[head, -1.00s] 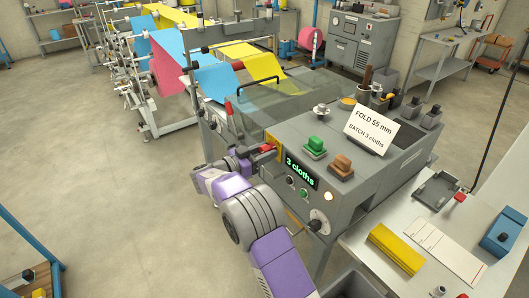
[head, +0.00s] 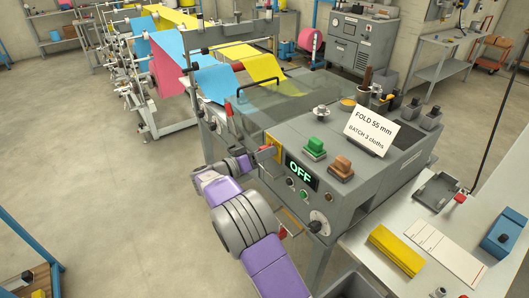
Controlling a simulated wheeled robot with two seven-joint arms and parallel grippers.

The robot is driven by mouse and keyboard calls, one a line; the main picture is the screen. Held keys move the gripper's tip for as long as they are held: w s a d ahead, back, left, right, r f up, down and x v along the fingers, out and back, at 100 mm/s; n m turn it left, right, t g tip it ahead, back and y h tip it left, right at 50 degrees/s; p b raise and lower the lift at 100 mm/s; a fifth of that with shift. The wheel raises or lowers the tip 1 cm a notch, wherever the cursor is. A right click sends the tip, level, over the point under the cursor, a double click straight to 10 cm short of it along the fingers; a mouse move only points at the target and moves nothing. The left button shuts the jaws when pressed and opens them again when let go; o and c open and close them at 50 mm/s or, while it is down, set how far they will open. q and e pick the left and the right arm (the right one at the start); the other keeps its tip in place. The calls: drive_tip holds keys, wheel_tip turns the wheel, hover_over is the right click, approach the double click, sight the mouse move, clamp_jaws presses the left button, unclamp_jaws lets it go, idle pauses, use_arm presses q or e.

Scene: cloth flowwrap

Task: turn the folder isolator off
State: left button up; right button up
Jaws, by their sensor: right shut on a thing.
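The folder isolator (head: 276,146) is a yellow plate with a red handle on the left end of the grey folder's front. Only a little red shows, as my gripper covers most of the handle. My right gripper (head: 264,156) is shut on the handle, its purple and grey arm reaching up from below. The folder's display (head: 301,173) reads "OFF" in pale letters on black. My left gripper is not in view.
A green block (head: 315,146) and a brown block (head: 341,166) sit on the folder top (head: 290,135), near a sign reading "FOLD 55 mm, BATCH 3 cloths" (head: 372,132). A crank disc (head: 319,222) is low on the front. Open floor lies left.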

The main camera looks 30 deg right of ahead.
drive_tip(key=n+p, duration=0.1)
drive_tip(key=n, duration=0.2)
drive_tip(key=shift+s+f, duration=0.1)
drive_tip(key=n+p, duration=0.1)
drive_tip(key=n, duration=0.1)
drive_tip(key=shift+n+p, duration=0.3)
drive_tip(key=shift+p, duration=0.1)
drive_tip(key=n+p, duration=0.3)
drive_tip(key=n, duration=0.1)
drive_tip(key=shift+n, duration=0.4)
drive_tip(key=o, duration=0.8)
drive_tip(key=shift+s, duration=0.1)
drive_tip(key=shift+c, duration=0.2)
drive_tip(key=shift+o, duration=1.4)
drive_tip(key=a, duration=0.7)
drive_tip(key=shift+s+a, duration=0.25)
drive_tip(key=shift+a, duration=0.05)
